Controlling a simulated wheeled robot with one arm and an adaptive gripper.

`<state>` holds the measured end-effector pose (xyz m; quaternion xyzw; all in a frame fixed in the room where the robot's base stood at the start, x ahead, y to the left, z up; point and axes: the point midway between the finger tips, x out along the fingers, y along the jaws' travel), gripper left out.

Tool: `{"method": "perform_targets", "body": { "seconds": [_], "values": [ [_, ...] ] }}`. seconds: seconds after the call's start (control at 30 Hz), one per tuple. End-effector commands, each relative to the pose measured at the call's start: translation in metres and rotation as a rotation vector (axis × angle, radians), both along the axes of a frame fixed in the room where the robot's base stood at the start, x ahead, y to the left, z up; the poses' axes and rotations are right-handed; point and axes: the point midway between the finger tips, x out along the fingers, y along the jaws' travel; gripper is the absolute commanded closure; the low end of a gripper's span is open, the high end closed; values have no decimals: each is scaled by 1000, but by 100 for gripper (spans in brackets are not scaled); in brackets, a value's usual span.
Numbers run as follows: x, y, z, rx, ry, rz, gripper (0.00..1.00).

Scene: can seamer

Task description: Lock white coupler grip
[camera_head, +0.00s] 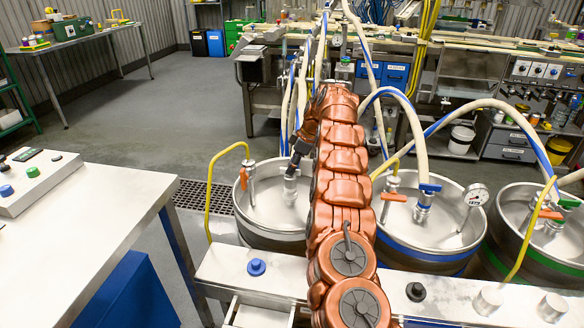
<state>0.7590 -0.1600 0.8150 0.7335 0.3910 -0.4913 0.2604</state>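My copper arm reaches forward over the left keg (268,212), and my dark gripper (296,160) is at its far end. The gripper points down at a coupler (290,188) on top of this keg, close to or touching its upper part. The gripper and arm hide the coupler's grip, so I cannot make out its colour or position. The gripper is small and dark here, and I cannot tell whether its fingers are open or shut. A blue-marked coupler (426,197) stands on the middle keg (400,235). A green-marked coupler (561,212) stands on the right keg (520,240).
Orange-handled valves (394,197) and a pressure gauge (475,196) stand up from the kegs. Pale hoses (400,100) and yellow tubes (212,180) arch around the arm. A white bench (90,215) is at the left. Open floor (180,110) lies behind it.

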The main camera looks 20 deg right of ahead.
Motion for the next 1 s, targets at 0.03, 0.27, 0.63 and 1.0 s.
{"method": "perform_targets", "body": {
  "seconds": [0.03,0.27,0.63,1.0],
  "values": [
    [0,2,-3,1,1,2,64],
    [3,3,-9,-2,-3,0,64],
    [2,3,-9,-1,-2,0,82],
    [2,3,-9,-1,-1,1,100]
  ]
}}
